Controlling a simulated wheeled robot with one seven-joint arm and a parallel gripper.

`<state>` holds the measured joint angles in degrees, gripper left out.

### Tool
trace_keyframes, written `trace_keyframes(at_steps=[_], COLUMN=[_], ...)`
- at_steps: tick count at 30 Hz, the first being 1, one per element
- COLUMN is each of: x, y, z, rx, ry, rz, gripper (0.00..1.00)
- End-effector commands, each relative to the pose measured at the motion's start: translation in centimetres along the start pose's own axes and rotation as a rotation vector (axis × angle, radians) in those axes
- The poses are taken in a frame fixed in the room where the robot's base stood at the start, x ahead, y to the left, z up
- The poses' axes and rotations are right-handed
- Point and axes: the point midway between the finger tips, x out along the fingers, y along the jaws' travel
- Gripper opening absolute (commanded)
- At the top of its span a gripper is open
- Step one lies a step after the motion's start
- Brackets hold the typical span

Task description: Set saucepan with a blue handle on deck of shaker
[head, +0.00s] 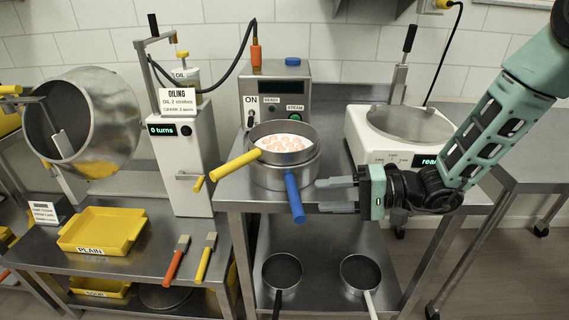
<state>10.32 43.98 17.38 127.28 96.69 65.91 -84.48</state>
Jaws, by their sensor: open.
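The saucepan with the blue handle (295,200) stands on the steel table in front of the steam unit, its handle pointing toward me. A yellow-handled pan (290,156) holding pale pink pieces sits on top of it and hides its inside. The shaker (378,155) appears to be the white machine on the right, with a round, pale, empty-looking deck (408,122) and a partly hidden display. My gripper (321,196) is open and empty, just right of the blue handle, its fingers pointing left at it. I see a gap between fingertips and handle.
The steam unit (276,95) stands behind the pans. An oiling machine (183,160) is on the left, and a lever (402,65) rises behind the deck. Two more pans (281,272) (360,273) lie on the lower shelf. My arm covers part of the shaker's front right.

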Motion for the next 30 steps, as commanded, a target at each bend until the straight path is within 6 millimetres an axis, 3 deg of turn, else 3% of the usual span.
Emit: trace_keyframes(at_steps=[2, 21, 30], x=[0.3, 7.3, 7.8], y=[1.5, 1.1, 1.2], z=[0.2, 0.2, 0.1], rx=[0.004, -0.001, -0.001], ry=[-0.002, -0.003, -0.001], rz=[0.001, 0.001, 0.001], gripper=[0.48, 0.48, 0.48])
